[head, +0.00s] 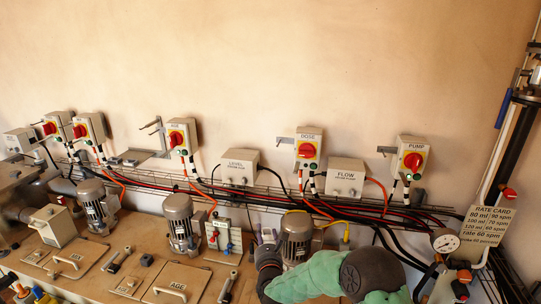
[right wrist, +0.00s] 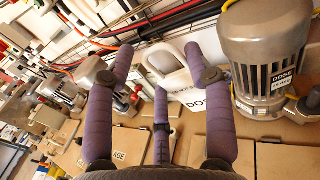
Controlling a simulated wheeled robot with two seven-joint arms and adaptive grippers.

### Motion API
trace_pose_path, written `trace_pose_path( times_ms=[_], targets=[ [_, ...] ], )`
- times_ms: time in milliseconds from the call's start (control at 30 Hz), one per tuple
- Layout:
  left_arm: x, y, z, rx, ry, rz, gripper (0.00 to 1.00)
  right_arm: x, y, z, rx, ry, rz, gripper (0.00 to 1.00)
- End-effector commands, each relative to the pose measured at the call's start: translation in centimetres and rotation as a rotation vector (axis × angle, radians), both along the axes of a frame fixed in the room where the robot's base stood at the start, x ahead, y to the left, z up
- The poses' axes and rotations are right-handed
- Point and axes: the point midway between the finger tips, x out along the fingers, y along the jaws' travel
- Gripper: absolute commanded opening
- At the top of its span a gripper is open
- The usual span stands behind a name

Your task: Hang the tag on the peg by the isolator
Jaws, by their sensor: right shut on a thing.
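My right gripper (head: 268,240) comes in low at the centre right of the head view, just left of the DOSE motor (head: 297,238). In the right wrist view its purple fingers (right wrist: 163,70) are around a pale tag (right wrist: 183,82) with a large opening at its top. The tag's small print is unreadable. Red-and-yellow isolators line the wall: AGE (head: 181,137), DOSE (head: 307,150) and PUMP (head: 411,160) among them. A metal peg bracket sticks out left of AGE (head: 153,125), of DOSE (head: 284,140) and of PUMP (head: 386,149). My left gripper is not in view.
A cable tray (head: 270,195) with red and black cables runs along the wall below the isolators. LEVEL (head: 239,167) and FLOW (head: 345,177) boxes sit above it. Motors (head: 181,222) and lids (head: 178,283) crowd the bench. The upper wall is clear.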

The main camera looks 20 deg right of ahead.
Motion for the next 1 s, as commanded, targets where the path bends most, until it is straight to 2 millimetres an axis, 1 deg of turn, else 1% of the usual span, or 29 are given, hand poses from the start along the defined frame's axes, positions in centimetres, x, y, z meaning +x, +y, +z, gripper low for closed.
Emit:
trace_pose_path(
  times_ms=[33, 200, 267, 300, 367, 400, 500, 600, 700, 800, 1000],
  targets=[
    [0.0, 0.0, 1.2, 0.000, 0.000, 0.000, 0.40, 1.0, -0.7, 2.6, -0.006, -0.003, -0.019, 0.25],
    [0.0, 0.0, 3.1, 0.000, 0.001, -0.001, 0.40, 3.6, -2.7, 8.7, -0.021, 0.012, -0.065, 0.25],
    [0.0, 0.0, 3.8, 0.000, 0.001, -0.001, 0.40, 4.4, -3.2, 10.9, -0.028, 0.017, -0.078, 0.25],
    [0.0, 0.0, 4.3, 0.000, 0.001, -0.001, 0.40, 5.0, -3.6, 12.4, -0.032, 0.021, -0.085, 0.25],
    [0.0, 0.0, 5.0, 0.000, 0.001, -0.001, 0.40, 5.7, -4.1, 14.7, -0.038, 0.026, -0.093, 0.25],
    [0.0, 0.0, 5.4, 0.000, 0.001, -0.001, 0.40, 6.1, -4.3, 16.1, -0.042, 0.030, -0.096, 0.25],
    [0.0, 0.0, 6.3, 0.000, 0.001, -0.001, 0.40, 7.0, -4.8, 19.4, -0.050, 0.038, -0.102, 0.25],
    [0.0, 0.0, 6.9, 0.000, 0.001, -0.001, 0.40, 7.6, -5.2, 21.8, -0.057, 0.045, -0.103, 0.25],
    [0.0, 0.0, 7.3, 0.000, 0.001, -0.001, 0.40, 7.9, -5.4, 23.5, -0.062, 0.050, -0.102, 0.25],
    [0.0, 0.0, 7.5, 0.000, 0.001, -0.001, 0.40, 8.1, -5.4, 24.3, -0.065, 0.055, -0.099, 0.25],
    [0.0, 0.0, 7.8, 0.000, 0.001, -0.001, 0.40, 8.5, -5.7, 24.6, -0.066, 0.056, -0.100, 0.25]
  ],
)
